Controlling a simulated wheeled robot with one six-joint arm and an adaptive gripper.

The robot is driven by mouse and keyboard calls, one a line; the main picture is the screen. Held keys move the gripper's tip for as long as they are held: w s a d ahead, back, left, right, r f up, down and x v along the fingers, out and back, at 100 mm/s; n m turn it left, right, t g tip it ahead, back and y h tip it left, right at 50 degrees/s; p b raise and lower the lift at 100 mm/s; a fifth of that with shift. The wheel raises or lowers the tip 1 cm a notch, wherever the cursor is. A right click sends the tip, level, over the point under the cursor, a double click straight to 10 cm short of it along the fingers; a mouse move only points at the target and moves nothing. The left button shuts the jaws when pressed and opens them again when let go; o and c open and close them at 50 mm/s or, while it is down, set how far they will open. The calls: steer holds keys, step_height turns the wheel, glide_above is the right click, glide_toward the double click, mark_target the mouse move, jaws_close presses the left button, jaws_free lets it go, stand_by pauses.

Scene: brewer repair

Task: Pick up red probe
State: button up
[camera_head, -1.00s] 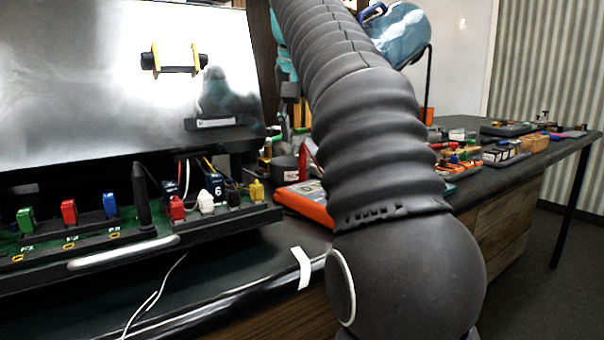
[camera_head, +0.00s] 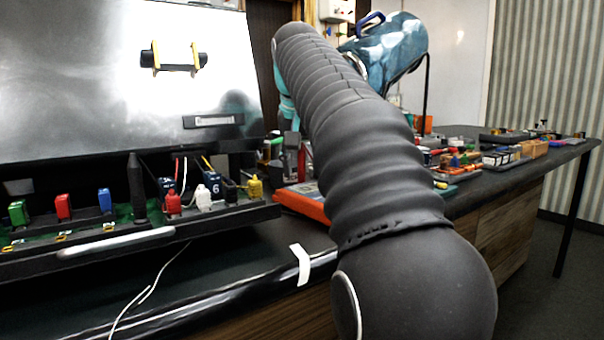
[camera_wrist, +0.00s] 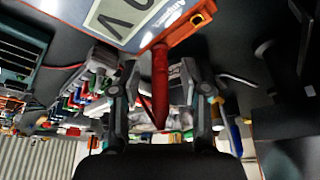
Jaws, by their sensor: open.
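The red probe (camera_wrist: 160,88) shows in the wrist view as a tapered red stick beside the orange-edged meter (camera_wrist: 150,40). My gripper (camera_wrist: 156,90) is open, with one dark finger on each side of the probe. The probe appears between the fingers; I cannot tell its exact depth relative to the fingertips. In the head view a small red upright part of the probe (camera_head: 307,163) shows behind the meter (camera_head: 303,202), left of my arm. My arm hides part of that area.
An open case (camera_head: 120,240) with coloured connectors stands to the left. Several small parts and trays lie along the bench (camera_head: 500,170) to the right. A white strip (camera_head: 300,265) lies at the bench's front edge.

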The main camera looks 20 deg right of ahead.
jaws_close()
